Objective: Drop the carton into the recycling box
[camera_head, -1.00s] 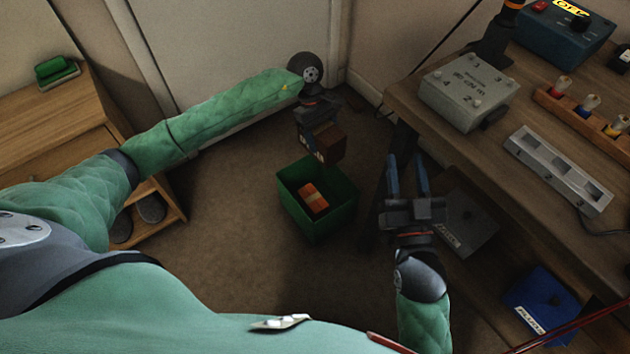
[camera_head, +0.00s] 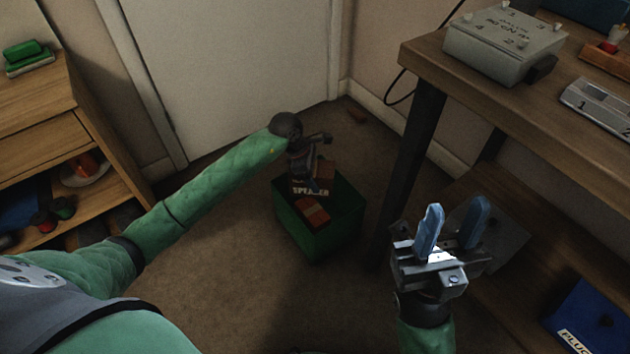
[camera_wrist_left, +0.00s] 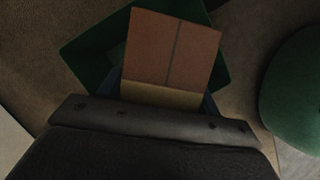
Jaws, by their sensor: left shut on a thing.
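The carton is a small brown box with a pale label reading "SPEAKER" (camera_head: 311,191). My left gripper (camera_head: 309,182) is shut on the carton and holds it over the back part of the green recycling box (camera_head: 338,230). The recycling box stands open on the floor, with an orange-brown item (camera_head: 313,211) inside. In the left wrist view the carton (camera_wrist_left: 172,48) fills the space past the gripper (camera_wrist_left: 160,105), and the green box (camera_wrist_left: 88,50) shows behind it. The fingertips are hidden there. My right gripper (camera_head: 453,225) is open and empty, right of the box.
A wooden workbench (camera_head: 440,62) with a grey numbered box (camera_head: 505,45) stands at the right, its leg (camera_head: 412,140) near the recycling box. A blue bin (camera_head: 590,315) sits at lower right. A wooden cabinet (camera_head: 50,115) stands left. Brown floor (camera_head: 225,235) is clear left of the box.

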